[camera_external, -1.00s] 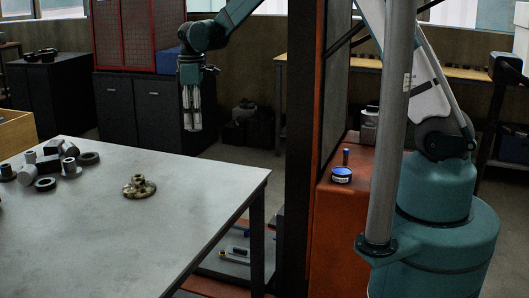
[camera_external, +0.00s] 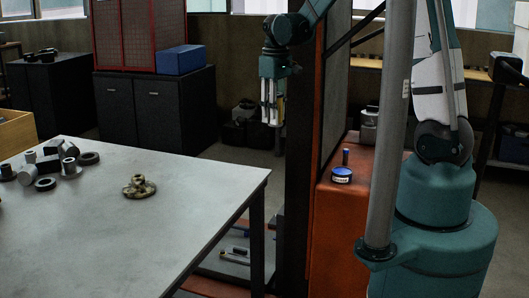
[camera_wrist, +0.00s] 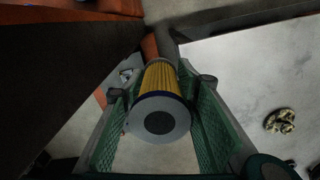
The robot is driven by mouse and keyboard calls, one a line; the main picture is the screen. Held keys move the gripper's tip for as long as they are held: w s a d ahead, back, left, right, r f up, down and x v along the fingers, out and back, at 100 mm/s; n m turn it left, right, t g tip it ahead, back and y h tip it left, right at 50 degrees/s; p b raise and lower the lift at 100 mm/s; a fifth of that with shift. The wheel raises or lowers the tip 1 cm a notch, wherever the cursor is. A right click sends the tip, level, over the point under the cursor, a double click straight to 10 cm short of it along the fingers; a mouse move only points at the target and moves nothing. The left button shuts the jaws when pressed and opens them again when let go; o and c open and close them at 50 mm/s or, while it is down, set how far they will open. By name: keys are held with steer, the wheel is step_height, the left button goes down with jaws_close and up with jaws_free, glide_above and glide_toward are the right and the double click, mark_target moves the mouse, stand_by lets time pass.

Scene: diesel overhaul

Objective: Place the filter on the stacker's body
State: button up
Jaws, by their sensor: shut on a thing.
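The filter (camera_wrist: 161,85) is a yellow pleated cylinder with a pale grey end cap that has a dark centre. My gripper (camera_wrist: 160,100) is shut on it, one finger on each side, in the wrist view. In the external view my gripper (camera_external: 272,105) points down, in the air beyond the table and left of the dark mast; the filter shows there only as a small yellowish strip between the fingers. The stacker's body (camera_external: 345,225) is the orange block right of the mast. A blue-topped round tin (camera_external: 341,175) and a small blue-topped item (camera_external: 345,155) sit on it.
The dark mast (camera_external: 297,190) stands close between my gripper and the orange body. The grey table (camera_external: 200,215) holds a brassy flanged part (camera_external: 139,187) and several dark and grey parts at the left. Pens lie on a low shelf (camera_external: 232,268).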

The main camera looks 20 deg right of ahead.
steer(key=s+d+f+m+b, duration=0.1)
steer(key=s+d+f+m, duration=0.1)
steer(key=s+d, duration=0.75)
steer(key=s+d+f+m+b, duration=0.1)
steer(key=s+d+f+m, duration=0.1)
steer(key=s+d, duration=0.7)
steer(key=w+d+f+n+b, duration=0.1)
steer(key=w+d+f+b, duration=0.4)
steer(key=w+d, duration=0.5)
steer(key=w+d+f+n+b, duration=0.2)
steer(key=w+d+f+b, duration=0.3)
steer(key=w+d, duration=0.6)
steer(key=w+d+f+n+b, duration=0.2)
steer(key=w+d+f+b, duration=0.3)
steer(key=w+d, duration=0.6)
steer(key=shift+w+d+f+b, duration=0.1)
steer(key=shift+w+f+b, duration=0.05)
steer(key=shift+w, duration=1.5)
steer(key=shift+w+d+f+b, duration=0.1)
steer(key=shift+w+b, duration=0.05)
steer(key=shift+w, duration=1.5)
steer(key=shift+f+b, duration=0.65)
steer(key=shift+f, duration=1.85)
steer(key=shift+f, duration=0.1)
